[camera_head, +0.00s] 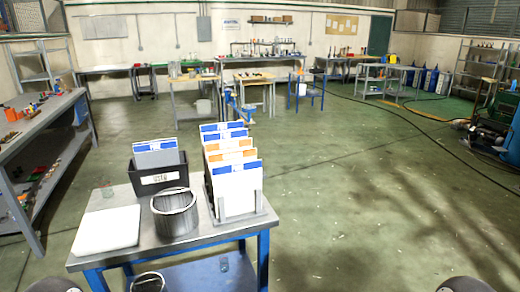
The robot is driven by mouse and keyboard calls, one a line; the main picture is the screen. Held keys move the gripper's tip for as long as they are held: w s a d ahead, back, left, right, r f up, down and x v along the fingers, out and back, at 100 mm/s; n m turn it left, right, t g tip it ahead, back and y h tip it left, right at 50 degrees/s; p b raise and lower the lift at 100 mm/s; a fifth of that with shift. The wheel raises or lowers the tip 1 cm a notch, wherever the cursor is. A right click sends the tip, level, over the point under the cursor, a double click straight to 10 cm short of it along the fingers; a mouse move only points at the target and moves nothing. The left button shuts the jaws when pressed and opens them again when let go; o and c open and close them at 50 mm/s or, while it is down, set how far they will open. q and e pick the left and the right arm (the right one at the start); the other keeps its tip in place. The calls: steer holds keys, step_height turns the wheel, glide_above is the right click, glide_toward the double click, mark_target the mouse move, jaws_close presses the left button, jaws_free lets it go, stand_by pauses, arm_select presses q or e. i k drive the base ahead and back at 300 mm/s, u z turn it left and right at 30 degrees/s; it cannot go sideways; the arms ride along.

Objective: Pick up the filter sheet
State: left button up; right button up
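A small metal-topped table (185,250) with blue legs stands close in front of me. A flat white sheet or pad (107,230) lies on its left front part. An upright rack at the right holds several white sheets with blue or orange top bands (236,190). A black box (160,180) with a white label holds grey, blue-topped sheets (156,154). I cannot tell which of these is the filter sheet. Neither gripper is in view; only dark rounded parts, likely of my arms, show at the bottom edge.
A grey cylindrical metal container (175,212) stands mid-table, and a small clear glass piece (107,191) stands behind the white pad. A lower blue shelf (205,275) holds another round container (149,282). A long workbench (40,130) stands left. The floor (350,190) at right is open.

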mark_target(238, 183)
steer(key=u, duration=0.2)
steer(key=i, duration=0.95)
steer(key=z, duration=0.1)
